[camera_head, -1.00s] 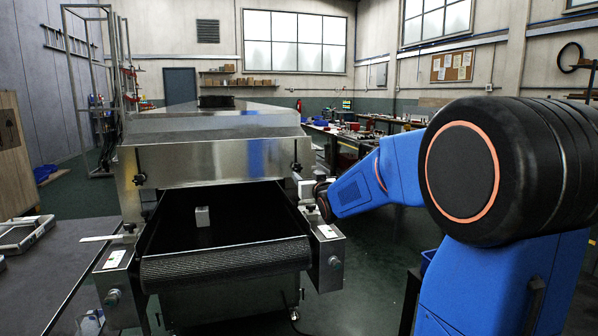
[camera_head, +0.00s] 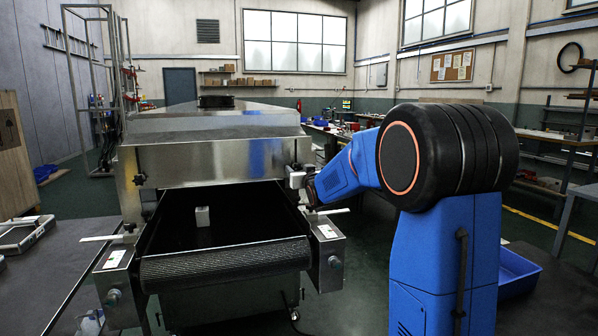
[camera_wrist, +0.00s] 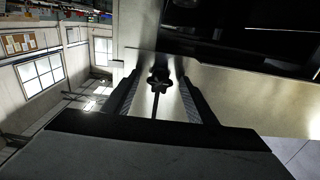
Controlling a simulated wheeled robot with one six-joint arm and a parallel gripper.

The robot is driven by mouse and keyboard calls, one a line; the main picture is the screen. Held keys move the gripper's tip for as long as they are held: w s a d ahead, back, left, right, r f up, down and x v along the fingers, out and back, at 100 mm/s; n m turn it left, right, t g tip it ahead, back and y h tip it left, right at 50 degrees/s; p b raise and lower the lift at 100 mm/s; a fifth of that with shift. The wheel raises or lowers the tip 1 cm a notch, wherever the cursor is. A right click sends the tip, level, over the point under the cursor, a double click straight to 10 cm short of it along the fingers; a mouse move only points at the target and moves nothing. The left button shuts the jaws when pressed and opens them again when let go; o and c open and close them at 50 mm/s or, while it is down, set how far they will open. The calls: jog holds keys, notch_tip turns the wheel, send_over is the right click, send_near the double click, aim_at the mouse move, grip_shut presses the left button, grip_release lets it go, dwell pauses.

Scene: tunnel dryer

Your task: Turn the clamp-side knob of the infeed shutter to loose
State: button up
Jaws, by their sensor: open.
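The infeed shutter (camera_head: 215,167) is the steel plate across the front of the dryer, above the belt mouth. A dark knob (camera_head: 139,180) sits on its left edge. Another dark knob is at its right edge, where my gripper (camera_head: 297,177) is; the gripper partly covers it in the head view. In the wrist view a dark lobed knob (camera_wrist: 158,79) with a thin stem below it shows between the two fingers of my gripper (camera_wrist: 158,92). The fingers are open, with a gap on each side of the knob. I cannot tell which knob is the clamp-side one.
The dark conveyor belt (camera_head: 225,262) runs out below the shutter, with a small light block (camera_head: 202,216) on it. Steel side boxes (camera_head: 327,250) flank the belt. A grey table (camera_head: 50,265) stands at left. A blue bin (camera_head: 518,270) is at right.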

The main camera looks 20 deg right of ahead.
jog(key=c, duration=1)
jog(key=shift+c, duration=0.2)
jog(key=shift+n, duration=0.3)
jog(key=n, duration=1.1)
jog(key=shift+n, duration=0.4)
jog(key=n, duration=1)
jog(key=shift+f+n, duration=0.1)
jog(key=shift+n, duration=2.1)
